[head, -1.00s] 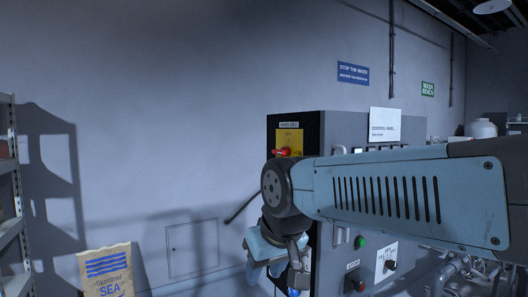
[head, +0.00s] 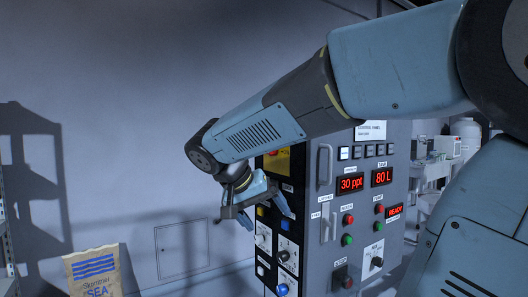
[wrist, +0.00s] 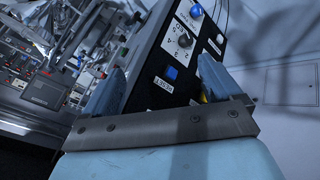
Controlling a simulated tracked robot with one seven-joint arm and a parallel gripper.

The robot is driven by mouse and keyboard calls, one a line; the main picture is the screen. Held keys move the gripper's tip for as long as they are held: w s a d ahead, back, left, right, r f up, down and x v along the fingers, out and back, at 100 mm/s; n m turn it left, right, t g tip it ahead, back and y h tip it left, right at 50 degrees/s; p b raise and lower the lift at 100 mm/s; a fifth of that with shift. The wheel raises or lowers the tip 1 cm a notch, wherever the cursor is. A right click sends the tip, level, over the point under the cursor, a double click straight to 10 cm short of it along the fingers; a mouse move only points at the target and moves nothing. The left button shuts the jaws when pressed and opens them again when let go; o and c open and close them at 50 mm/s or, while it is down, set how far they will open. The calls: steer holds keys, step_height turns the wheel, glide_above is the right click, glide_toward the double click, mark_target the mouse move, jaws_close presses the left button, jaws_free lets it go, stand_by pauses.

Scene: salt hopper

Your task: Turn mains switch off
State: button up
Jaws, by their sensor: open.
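The mains switch is a yellow plate (head: 277,162) with a red handle, high on the narrow left face of the grey control cabinet. My arm covers most of it in the head view, so the handle's angle cannot be told. My gripper (head: 266,214) is open and empty below the switch, in front of that same face, near a blue button (head: 261,211). In the wrist view my gripper (wrist: 160,84) is open, with the dark cabinet face between and beyond its fingers. A small yellow patch (wrist: 204,97) shows beside the right finger; I cannot tell what it is.
The cabinet's wider face has lit red displays (head: 350,184), buttons and a vertical handle (head: 325,165). Knobs (head: 283,256) sit below my gripper. A salt sack (head: 94,272) stands at lower left. The wall area left of the cabinet is free.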

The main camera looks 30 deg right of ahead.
steer(key=w+a+r+m+h, duration=0.3)
steer(key=w+r+m+h, duration=0.75)
steer(key=w+r, duration=0.4)
steer(key=shift+g, duration=0.4)
steer(key=d, duration=0.4)
steer(key=w+d+f, duration=0.1)
steer(key=d, duration=0.4)
steer(key=w+d, duration=0.1)
steer(key=d, duration=0.3)
steer(key=shift+w+d+f, duration=0.2)
steer(key=shift+d+f, duration=0.2)
steer(key=shift+c, duration=0.4)
steer(key=c, duration=0.9)
